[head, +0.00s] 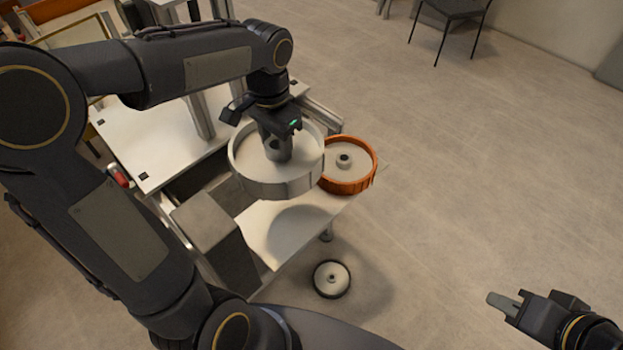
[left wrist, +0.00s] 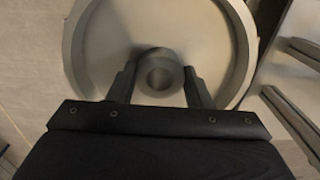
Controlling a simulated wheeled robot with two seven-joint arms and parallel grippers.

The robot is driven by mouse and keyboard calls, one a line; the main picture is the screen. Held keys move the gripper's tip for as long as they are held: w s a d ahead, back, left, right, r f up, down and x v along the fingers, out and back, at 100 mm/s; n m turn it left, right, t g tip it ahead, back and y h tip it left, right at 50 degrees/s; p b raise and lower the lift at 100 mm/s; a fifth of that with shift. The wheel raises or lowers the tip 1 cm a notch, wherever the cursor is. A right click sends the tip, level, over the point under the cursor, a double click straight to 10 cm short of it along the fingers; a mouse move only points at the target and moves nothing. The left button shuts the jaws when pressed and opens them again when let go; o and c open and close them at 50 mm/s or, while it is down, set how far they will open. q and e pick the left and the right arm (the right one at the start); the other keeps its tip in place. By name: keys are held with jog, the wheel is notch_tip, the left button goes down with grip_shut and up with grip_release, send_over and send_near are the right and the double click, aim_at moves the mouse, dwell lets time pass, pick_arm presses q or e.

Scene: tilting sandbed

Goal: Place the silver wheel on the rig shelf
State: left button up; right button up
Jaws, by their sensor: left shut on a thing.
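The silver wheel (head: 277,182) is a wide pale-grey drum with a raised rim and a central hub. My left gripper (head: 278,150) is shut on its hub from above. The wheel hangs roughly level above the white shelf (head: 268,236) of the rig, apart from it, with a shadow on the shelf below. In the left wrist view the wheel (left wrist: 105,50) fills the upper middle, with the two fingers on either side of the round hub. My right gripper (head: 504,303) is at the lower right, away from the rig; its jaw opening is hard to judge.
An orange wheel (head: 348,184) rests at the shelf's right end, close beside the silver wheel in the picture. A small black-rimmed wheel (head: 331,279) is below the shelf. A white rig table (head: 165,150) and a grey block (head: 202,215) stand left. Open floor lies right.

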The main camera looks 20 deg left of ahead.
pick_arm(q)
jog(key=shift+f+b, duration=3.9)
jog(key=shift+f, duration=8.05)
jog(key=o, duration=0.7)
jog(key=shift+s, duration=0.1)
jog(key=o, duration=0.3)
jog(key=shift+o, duration=0.2)
jog(key=shift+r, duration=0.1)
